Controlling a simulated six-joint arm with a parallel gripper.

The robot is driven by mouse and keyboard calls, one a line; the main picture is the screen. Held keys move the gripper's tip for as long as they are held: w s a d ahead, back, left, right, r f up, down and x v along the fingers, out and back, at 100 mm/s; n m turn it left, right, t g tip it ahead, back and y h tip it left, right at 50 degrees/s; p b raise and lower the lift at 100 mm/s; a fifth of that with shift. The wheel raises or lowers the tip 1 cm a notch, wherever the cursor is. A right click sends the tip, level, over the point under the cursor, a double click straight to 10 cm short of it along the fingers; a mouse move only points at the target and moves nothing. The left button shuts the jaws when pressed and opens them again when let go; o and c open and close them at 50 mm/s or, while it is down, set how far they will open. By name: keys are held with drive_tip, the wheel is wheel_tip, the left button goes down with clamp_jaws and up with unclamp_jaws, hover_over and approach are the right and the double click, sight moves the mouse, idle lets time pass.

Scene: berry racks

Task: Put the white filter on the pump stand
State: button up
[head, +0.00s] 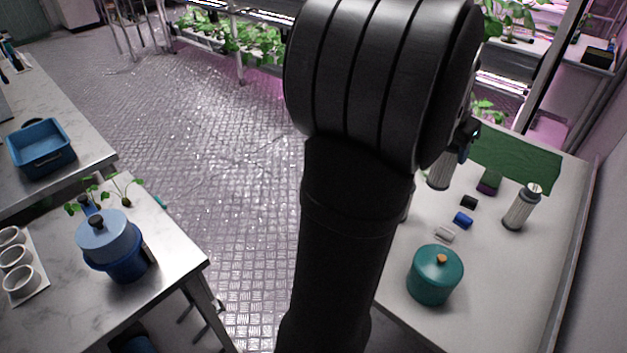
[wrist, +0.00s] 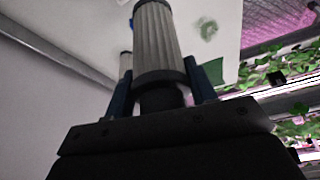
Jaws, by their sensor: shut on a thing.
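My gripper (head: 464,146) is shut on a pale pleated filter with dark end caps (head: 438,168), above the right-hand table. In the wrist view the filter (wrist: 158,45) sits between the two blue fingers of my gripper (wrist: 162,92). A second pale pleated filter (head: 520,207) with a white top stands on the table to the right, and part of it shows behind the held one in the wrist view (wrist: 125,63). I cannot make out a pump stand for certain. My arm hides part of the table.
The right-hand table (head: 512,270) bears a teal lidded pot (head: 435,279), a white (head: 445,234), a blue (head: 463,220) and a black small piece (head: 468,202), a purple-green block (head: 489,182) and a green mat (head: 520,160). Its right front is clear.

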drive_tip(key=w+a+n+t+y, duration=0.1)
drive_tip(key=w+a+n, duration=0.2)
drive_tip(key=w+a, duration=0.7)
drive_tip(key=w+a+n+y, duration=0.1)
drive_tip(key=w+a+n, duration=0.35)
drive_tip(key=a, duration=0.85)
drive_tip(key=w+a+n+t+y, duration=0.1)
drive_tip(key=a+n, duration=0.2)
drive_tip(key=a, duration=1.8)
drive_tip(key=w+a+n+y, duration=0.1)
drive_tip(key=a+n+y, duration=0.15)
drive_tip(key=a, duration=1.95)
drive_tip(key=s+a+f+n+g+y, duration=0.1)
drive_tip(key=s+a+n, duration=0.3)
drive_tip(key=s+a, duration=0.9)
drive_tip(key=s+a+n+y, duration=0.1)
drive_tip(key=s+a+n, duration=0.2)
drive_tip(key=s+a, duration=1)
drive_tip(key=s+d+f+x, duration=0.1)
drive_tip(key=s+x, duration=0.1)
drive_tip(key=x, duration=1.6)
drive_tip(key=shift+f+n, duration=0.25)
drive_tip(key=shift+n, duration=0.05)
drive_tip(key=shift+f+h, duration=0.15)
drive_tip(key=shift+h, duration=0.1)
